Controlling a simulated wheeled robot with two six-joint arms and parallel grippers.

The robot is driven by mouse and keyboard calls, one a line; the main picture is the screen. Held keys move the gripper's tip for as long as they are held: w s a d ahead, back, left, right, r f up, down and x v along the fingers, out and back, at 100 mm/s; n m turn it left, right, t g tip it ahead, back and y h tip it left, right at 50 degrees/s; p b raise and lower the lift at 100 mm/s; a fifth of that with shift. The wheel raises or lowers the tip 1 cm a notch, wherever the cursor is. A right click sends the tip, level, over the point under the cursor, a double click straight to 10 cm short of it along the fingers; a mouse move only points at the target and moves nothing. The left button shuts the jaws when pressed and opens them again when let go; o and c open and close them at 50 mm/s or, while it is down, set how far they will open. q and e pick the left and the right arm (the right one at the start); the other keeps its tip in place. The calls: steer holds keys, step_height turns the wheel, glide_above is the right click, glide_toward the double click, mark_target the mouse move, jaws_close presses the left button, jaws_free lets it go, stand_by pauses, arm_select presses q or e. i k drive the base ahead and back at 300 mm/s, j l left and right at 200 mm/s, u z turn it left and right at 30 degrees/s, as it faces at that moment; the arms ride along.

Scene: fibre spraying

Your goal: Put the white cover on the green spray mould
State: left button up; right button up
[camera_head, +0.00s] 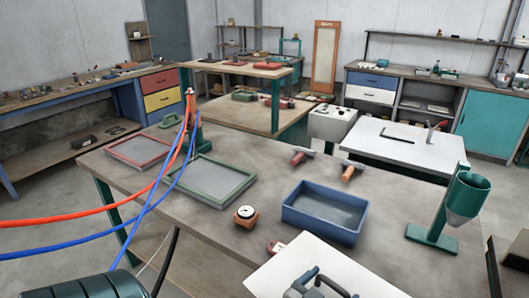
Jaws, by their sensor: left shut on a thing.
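The green spray mould (211,179) is a shallow rectangular tray with a green rim and a bare grey inside, lying flat on the wooden table. The white cover (284,264) is a flat white panel at the bottom, in front of the mould and to its right, partly cut off by the picture edge. My left gripper (318,284), grey and blue, is at the cover and shut on it. The exact grip is hard to make out and partly out of frame. My right gripper is not in view.
A red-rimmed mould (138,150) lies behind and left of the green one. Red and blue hoses (155,185) cross at its left.

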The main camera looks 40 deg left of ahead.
mark_target(209, 174)
steer(key=k+j+u, duration=0.1)
steer(key=j, duration=0.25)
steer(key=k+j+u, duration=0.1)
steer(key=k+j, duration=0.15)
steer(key=k+j+u, duration=0.1)
steer(key=j, duration=0.35)
steer(key=k+j+u, duration=0.1)
steer(key=j, duration=0.25)
steer(key=k, duration=0.05)
